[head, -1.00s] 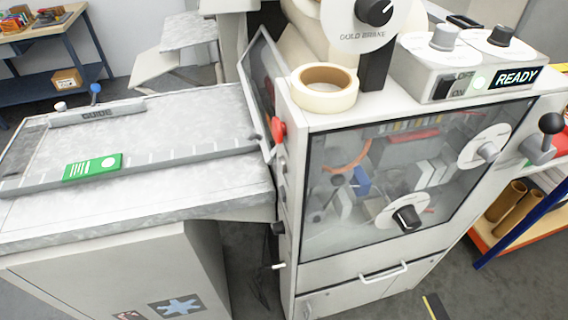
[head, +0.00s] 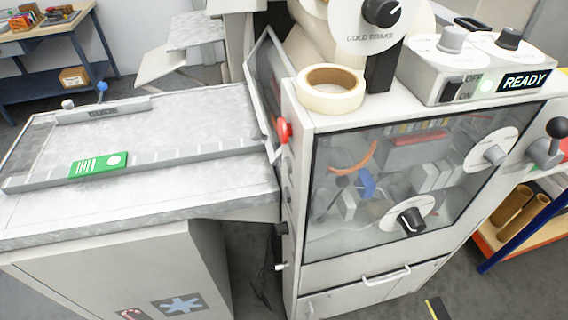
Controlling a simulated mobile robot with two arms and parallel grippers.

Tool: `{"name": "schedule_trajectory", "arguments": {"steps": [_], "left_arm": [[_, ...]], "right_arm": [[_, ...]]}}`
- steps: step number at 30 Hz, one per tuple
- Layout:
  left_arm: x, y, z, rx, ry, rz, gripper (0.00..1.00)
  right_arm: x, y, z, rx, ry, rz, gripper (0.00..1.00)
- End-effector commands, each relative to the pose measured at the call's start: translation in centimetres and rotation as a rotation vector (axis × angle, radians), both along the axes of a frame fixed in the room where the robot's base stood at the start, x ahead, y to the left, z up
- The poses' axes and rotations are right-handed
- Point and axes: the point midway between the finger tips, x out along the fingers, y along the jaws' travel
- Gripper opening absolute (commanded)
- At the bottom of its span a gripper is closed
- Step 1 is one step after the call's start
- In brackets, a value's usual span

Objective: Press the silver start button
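I cannot pick out a silver start button for certain. The machine (head: 330,275) has a control box (head: 425,92) on top with a grey knob (head: 452,39), a dark knob (head: 509,38), an OFF/ON rocker switch (head: 458,88), a lit greenish lamp (head: 488,86) and a READY display (head: 524,80). On the machine's left edge are a red knob (head: 284,131) and small fittings below it, too small to make out. Neither of my grippers is in view.
A grey feed table with a guide (head: 104,110) and a green card (head: 98,164) adjoins the machine on the left. A cream tape roll (head: 331,90) sits on the machine top. An orange shelf with cardboard tubes (head: 518,208) is at right. Grey floor shows at lower right.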

Motion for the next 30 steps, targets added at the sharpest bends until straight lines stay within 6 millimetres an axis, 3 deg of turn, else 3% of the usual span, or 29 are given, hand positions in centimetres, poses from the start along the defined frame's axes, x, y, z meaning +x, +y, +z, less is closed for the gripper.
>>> {"name": "schedule_trajectory", "arguments": {"steps": [1, 5, 30], "left_arm": [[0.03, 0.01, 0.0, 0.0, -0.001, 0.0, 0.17], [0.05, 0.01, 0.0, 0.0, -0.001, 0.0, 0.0], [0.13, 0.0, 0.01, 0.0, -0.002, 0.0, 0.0]], "right_arm": [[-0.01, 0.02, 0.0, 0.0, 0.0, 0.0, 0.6], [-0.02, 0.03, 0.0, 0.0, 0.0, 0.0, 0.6], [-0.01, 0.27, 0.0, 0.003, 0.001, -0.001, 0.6]]}}
